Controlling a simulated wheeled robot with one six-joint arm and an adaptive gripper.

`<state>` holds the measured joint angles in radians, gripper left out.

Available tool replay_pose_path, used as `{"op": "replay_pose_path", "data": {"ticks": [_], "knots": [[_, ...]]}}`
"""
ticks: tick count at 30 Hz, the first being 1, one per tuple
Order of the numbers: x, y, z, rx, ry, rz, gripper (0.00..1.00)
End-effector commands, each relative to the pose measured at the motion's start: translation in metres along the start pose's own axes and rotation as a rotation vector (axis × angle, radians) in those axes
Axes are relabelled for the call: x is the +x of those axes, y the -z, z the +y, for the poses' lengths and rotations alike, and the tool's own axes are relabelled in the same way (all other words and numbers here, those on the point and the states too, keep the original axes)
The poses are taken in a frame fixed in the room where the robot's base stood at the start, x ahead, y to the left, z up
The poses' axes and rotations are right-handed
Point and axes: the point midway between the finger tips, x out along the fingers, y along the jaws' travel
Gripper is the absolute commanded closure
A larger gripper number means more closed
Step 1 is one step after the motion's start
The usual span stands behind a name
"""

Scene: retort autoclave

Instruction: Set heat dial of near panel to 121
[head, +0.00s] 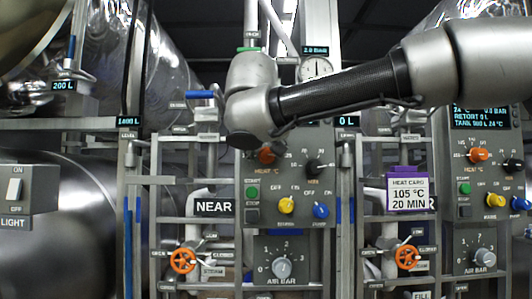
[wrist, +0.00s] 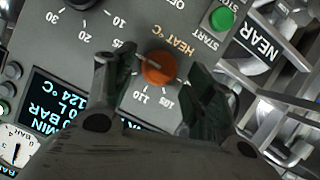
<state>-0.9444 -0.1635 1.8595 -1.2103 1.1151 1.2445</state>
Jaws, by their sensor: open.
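The near panel (head: 290,190) is a grey control board beside the NEAR sign (head: 213,207). Its orange heat dial (head: 267,155) is just below my wrist in the head view. In the wrist view the picture is turned over, and the heat dial (wrist: 159,67) shows under the HEAT °C label, with 105 and 110 marks readable. My gripper (wrist: 151,70) is open, one finger on each side of the dial and apart from it. A pale line crosses the dial, but I cannot tell its exact setting. In the head view my fingers are hidden behind my wrist.
The near panel also has a black minutes dial (head: 316,166), a green start button (head: 252,192), yellow (head: 286,205) and blue (head: 321,211) knobs. A second panel (head: 484,180) stands right. A purple-topped heat card (head: 408,194) reads 105 °C, 20 MIN. An orange steam valve wheel (head: 183,260) is lower left.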

Motion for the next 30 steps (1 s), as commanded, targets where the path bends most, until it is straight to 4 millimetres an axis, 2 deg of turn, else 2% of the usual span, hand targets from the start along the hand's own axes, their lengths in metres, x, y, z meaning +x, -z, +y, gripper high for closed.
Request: {"op": "replay_pose_path", "data": {"ticks": [4,12,14,20,30], "knots": [[0.0134,-0.0004,0.0004,-0.001,-0.001,-0.001,0.46],[0.0158,-0.0004,0.0001,-0.001,0.000,0.000,0.46],[0.0157,-0.0004,0.0001,-0.001,0.000,-0.001,0.53],[0.0156,-0.0004,0.0001,-0.001,0.000,-0.001,0.89],[0.0154,-0.0003,-0.0006,-0.033,-0.013,0.000,0.91]]}}
